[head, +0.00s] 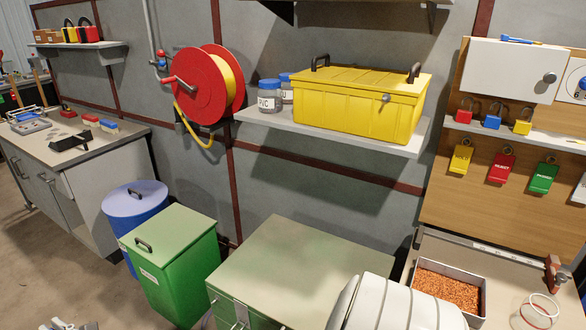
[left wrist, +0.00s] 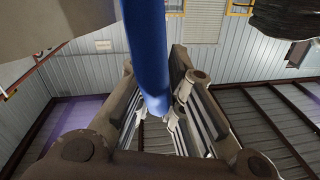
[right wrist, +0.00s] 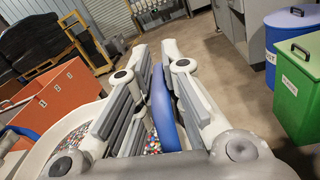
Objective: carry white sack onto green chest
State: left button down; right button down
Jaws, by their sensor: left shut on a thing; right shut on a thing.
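A white sack (right wrist: 52,126) with an open top shows in part in the right wrist view, below my right gripper (right wrist: 158,75), with many-coloured bits inside. My right gripper is shut on a blue strap-like handle (right wrist: 162,110) above the bits. My left gripper (left wrist: 160,108) is shut on a blue handle (left wrist: 146,45) in the left wrist view; the sack's body is not clear there. The green chest (head: 300,265), with a flat pale top and front latches, stands low in the middle of the head view. Its top is bare. The sack is not clearly seen there.
A green bin (head: 180,265) and a blue drum (head: 135,210) stand left of the chest. A shelf (head: 330,135) with a yellow box (head: 355,105) hangs above. A tray of copper bits (head: 450,288) is on the right bench. An orange container (right wrist: 62,95) stands at left in the right wrist view.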

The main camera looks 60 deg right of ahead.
aim_at(302, 273)
jog(key=i+z, duration=0.3)
jog(key=i, duration=0.15)
jog(key=i+z, duration=0.5)
jog(key=z, duration=0.15)
jog(key=i+z, duration=0.45)
jog(key=z, duration=0.2)
jog(key=i+j+z, duration=0.1)
jog(key=z, duration=1.45)
